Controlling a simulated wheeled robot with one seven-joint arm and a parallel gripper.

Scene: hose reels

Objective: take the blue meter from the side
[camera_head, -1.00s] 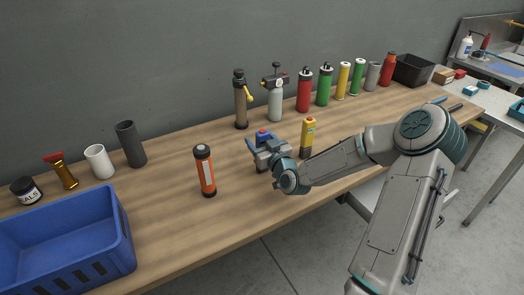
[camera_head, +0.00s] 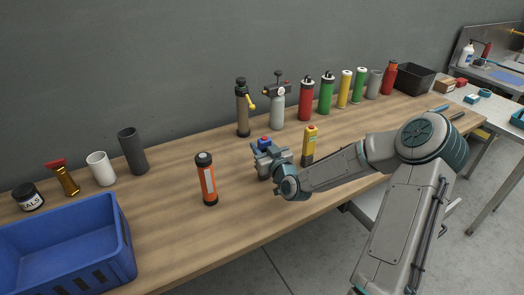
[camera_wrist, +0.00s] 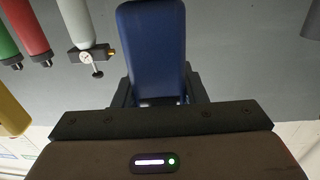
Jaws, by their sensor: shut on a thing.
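The blue meter (camera_wrist: 152,45) fills the upper middle of the wrist view, between the two dark fingers of my gripper (camera_wrist: 153,98). My gripper is shut on it. In the head view my gripper (camera_head: 265,160) is over the middle of the table, and only a small blue and red part of the meter (camera_head: 264,141) shows above it. The gripper hides the rest of the meter, and I cannot tell whether its base touches the table.
A yellow device (camera_head: 309,146) stands close right of my gripper. An orange flashlight (camera_head: 206,180) stands to its left. A brown cylinder with a yellow lever (camera_head: 243,108) and a grey regulator bottle (camera_head: 277,108) stand behind. A blue crate (camera_head: 120,240) is at front left.

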